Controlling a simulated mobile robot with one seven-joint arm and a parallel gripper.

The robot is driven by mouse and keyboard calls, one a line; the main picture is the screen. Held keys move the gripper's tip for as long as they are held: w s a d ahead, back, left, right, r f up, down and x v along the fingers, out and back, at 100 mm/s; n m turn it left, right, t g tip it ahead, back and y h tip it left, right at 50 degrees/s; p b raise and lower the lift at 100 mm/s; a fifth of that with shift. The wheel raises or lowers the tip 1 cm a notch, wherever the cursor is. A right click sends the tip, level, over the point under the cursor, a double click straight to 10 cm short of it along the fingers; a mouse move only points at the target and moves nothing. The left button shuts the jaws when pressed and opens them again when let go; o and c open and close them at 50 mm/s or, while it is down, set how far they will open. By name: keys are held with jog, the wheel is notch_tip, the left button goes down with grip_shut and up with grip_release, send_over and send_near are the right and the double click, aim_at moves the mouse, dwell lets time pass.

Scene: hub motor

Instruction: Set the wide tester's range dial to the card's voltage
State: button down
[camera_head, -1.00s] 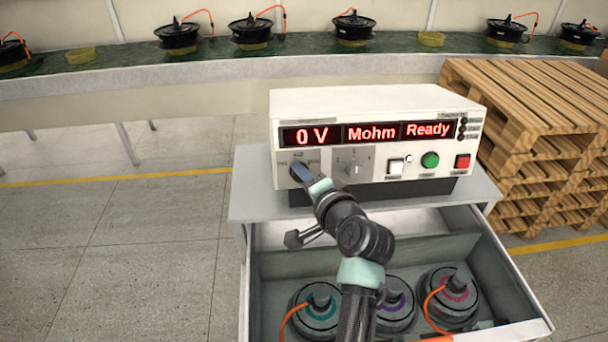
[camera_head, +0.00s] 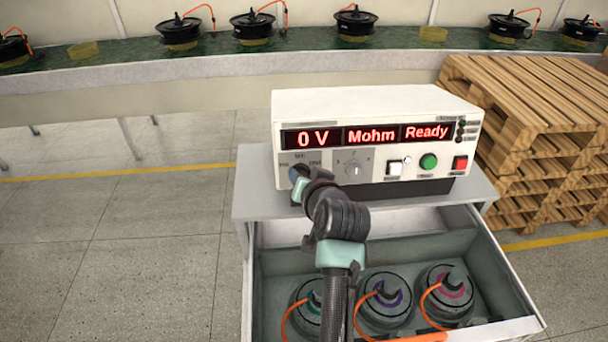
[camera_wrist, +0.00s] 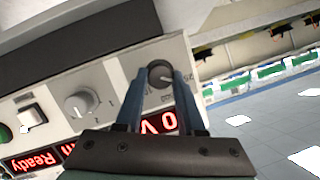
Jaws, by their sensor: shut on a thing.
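The wide white tester (camera_head: 376,110) stands on a grey cabinet top, its red display reading "0 V", "Mohm" and "Ready". Its left dial, the range dial, is mostly hidden behind my gripper (camera_head: 297,182) in the head view. In the wrist view this dark round dial (camera_wrist: 160,75) sits between the two blue fingers of my gripper (camera_wrist: 160,85), which are shut on it. The second dial (camera_head: 357,170), light grey, is to its right; it also shows in the wrist view (camera_wrist: 82,103). No voltage card is in view.
An open drawer (camera_head: 525,290) below the tester holds several hub motors (camera_head: 385,300) with orange cables. Wooden pallets (camera_head: 530,120) are stacked at the right. A conveyor (camera_head: 120,85) with more motors runs along the back. The floor at the left is clear.

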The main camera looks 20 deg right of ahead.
jog(key=shift+a+f+n, duration=0.1)
jog(key=shift+n, duration=0.2)
dwell(0.4)
jog(key=c, duration=0.5)
grip_release()
jog(key=b+v, duration=0.1)
jog(key=v, duration=1.2)
jog(key=shift+w+r, duration=0.1)
jog(key=shift+r, duration=0.1)
